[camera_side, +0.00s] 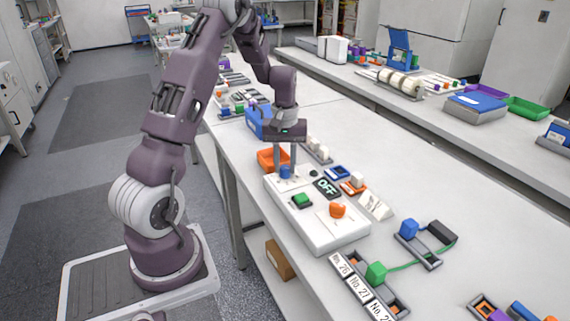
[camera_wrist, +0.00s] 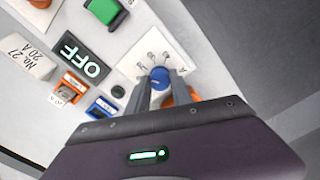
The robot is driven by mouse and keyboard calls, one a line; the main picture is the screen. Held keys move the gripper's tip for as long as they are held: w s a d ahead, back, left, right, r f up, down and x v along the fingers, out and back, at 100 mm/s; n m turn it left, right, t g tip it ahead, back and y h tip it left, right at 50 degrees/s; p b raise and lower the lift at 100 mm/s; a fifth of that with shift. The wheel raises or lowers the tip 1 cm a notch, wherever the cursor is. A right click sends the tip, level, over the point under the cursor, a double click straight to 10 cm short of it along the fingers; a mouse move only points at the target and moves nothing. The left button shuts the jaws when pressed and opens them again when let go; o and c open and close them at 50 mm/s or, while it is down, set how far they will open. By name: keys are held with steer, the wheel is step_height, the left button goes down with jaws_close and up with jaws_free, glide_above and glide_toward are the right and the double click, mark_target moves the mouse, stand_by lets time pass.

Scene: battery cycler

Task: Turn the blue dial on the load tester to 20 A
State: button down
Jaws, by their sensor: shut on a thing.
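The load tester (camera_side: 327,236) is a white box on the bench, with a dark display (camera_side: 327,187) reading OFF, which also shows in the wrist view (camera_wrist: 80,57). The blue dial (camera_side: 285,172) sits at its far left end; in the wrist view the dial (camera_wrist: 159,74) stands on a white scale plate (camera_wrist: 140,55) with small markings too blurred to read surely. My gripper (camera_side: 285,165) points down over the dial, its two grey fingers shut on it. In the wrist view the fingers (camera_wrist: 158,88) hide the dial's near side, and I cannot tell its setting.
A white block labelled No. 27, 20 A (camera_wrist: 27,57) lies beside the display in the wrist view. A green battery block (camera_side: 376,272) with a cable is at the front right.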

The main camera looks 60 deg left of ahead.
mark_target(285, 167)
steer(key=shift+m, duration=1)
steer(key=c, duration=1.1)
jaws_free()
steer(key=shift+c, duration=0.2)
step_height(285, 167, up, 7)
steer(key=shift+r, duration=0.1)
